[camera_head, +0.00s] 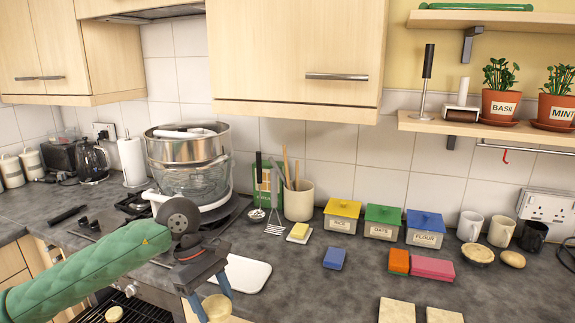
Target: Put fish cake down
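My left gripper (212,306) comes in from the left on a green-sleeved arm and points down in front of the counter edge. A round beige fish cake (217,309) sits between its two blue fingers, which appear closed on its sides. The lower end of the grip is near the bottom of the picture. Another small round beige cake (114,314) lies on the dark rack (140,312) at the lower left. My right gripper is not in view.
A white board (246,274) lies on the counter just behind the gripper. A blue sponge (334,258), coloured boxes and two beige squares (397,311) lie to the right. A large steamer pot (190,165) stands on the hob. Counter between board and squares is clear.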

